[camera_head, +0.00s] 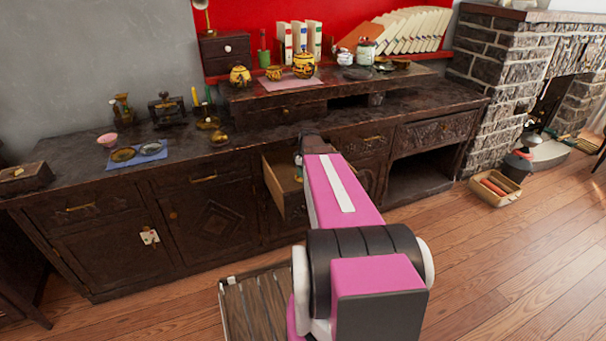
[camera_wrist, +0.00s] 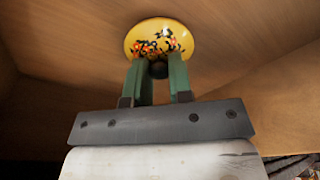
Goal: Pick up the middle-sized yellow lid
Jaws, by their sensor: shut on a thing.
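The yellow lid (camera_wrist: 160,32), round with red and black decoration, shows in the wrist view at the top centre. My gripper (camera_wrist: 158,66) has its green fingers closed on the lid's dark knob. The lid is over the wooden floor of an open drawer (camera_head: 285,195); I cannot tell whether it touches that floor. Yellow decorated pots stand on the raised shelf: one at left (camera_head: 240,76), a small one in the middle (camera_head: 274,73) and one at right (camera_head: 304,66).
The drawer's wooden walls (camera_wrist: 285,105) stand close around my gripper. The dark sideboard top (camera_head: 75,150) carries a blue cloth (camera_head: 150,157) with dishes, a pink bowl (camera_head: 108,140) and ornaments. Books (camera_head: 300,38) stand at the back. A pink cloth (camera_head: 288,83) lies on the shelf.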

